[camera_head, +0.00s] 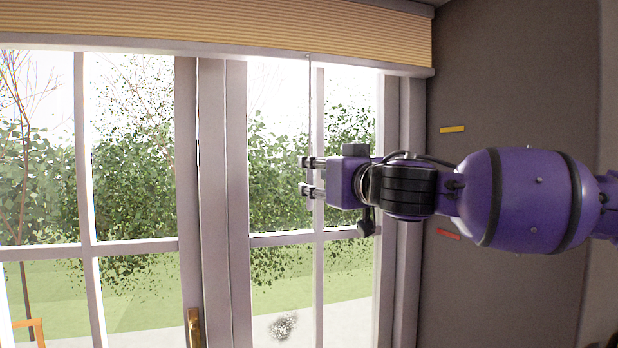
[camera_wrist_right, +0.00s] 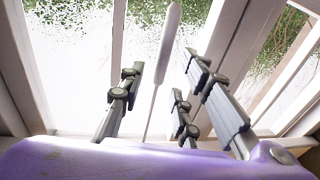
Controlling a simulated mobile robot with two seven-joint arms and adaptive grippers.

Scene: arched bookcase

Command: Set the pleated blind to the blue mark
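The tan pleated blind (camera_head: 220,22) is gathered at the top of the window, with its pale bottom rail (camera_head: 220,50) just below. A thin cord (camera_head: 309,100) hangs from it towards my right gripper (camera_head: 307,176). My right gripper is level in front of the right pane, its fingers apart. In the right wrist view, the cord's white handle (camera_wrist_right: 166,50) and thin cord show between the open fingers of my right gripper (camera_wrist_right: 165,95), with gaps on both sides. A yellow mark (camera_head: 452,129) and a red mark (camera_head: 447,235) are on the wall. No blue mark shows. My left gripper is out of view.
A glazed double door (camera_head: 187,150) with pale frames and a brass handle (camera_head: 194,328) fills the left and middle. A dark wall (camera_head: 520,90) is on the right, behind my right arm. An orange bar (camera_head: 38,330) shows at the lower left.

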